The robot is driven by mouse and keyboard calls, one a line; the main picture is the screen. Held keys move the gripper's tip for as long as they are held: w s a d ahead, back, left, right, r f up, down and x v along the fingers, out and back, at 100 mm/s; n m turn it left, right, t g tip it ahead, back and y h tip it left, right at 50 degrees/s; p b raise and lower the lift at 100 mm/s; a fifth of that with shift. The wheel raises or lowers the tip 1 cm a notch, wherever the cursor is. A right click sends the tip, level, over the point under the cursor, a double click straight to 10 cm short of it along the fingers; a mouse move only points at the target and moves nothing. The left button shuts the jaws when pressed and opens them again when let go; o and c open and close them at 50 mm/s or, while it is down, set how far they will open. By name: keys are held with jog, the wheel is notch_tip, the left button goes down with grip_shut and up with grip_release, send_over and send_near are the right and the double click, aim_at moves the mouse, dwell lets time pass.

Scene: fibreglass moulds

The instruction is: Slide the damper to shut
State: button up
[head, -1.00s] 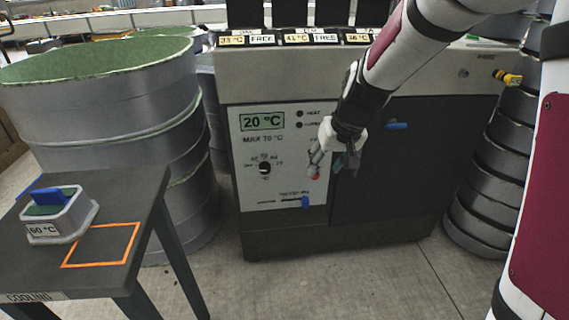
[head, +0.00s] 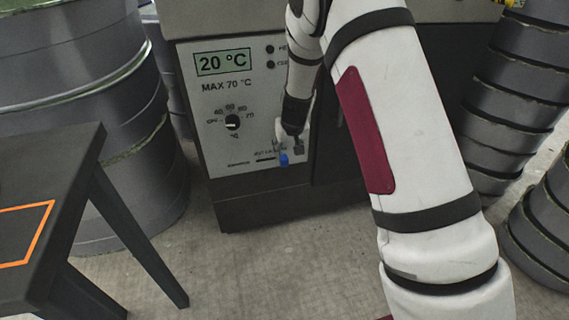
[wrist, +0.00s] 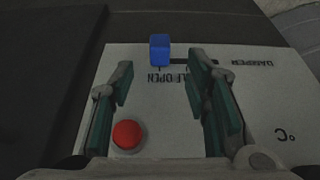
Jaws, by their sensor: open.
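The damper slider is a blue knob (head: 284,160) low on the oven's pale control panel (head: 215,145). It sits at the right end of a dark horizontal slot, with the bare slot to its left. In the wrist view the panel appears upside down, with the knob (wrist: 160,50) at the slot's left end by the "OPEN" lettering. My gripper (head: 289,148) is open and empty, just above the knob in the head view. In the wrist view the knob lies just ahead of and between the spread fingers (wrist: 161,66); I see no contact.
A red button (wrist: 128,134) is near the left finger in the wrist view. The panel also has a dial (head: 232,122) and a display reading 20 °C (head: 223,61). A dark table (head: 60,210) stands at left, beside a grey drum (head: 75,100). Stacked dark rings stand at right.

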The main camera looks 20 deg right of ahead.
aim_at(284, 160)
jog(key=b+x, duration=0.2)
jog(key=x, duration=0.6)
jog(key=shift+b, duration=0.35)
grip_shut()
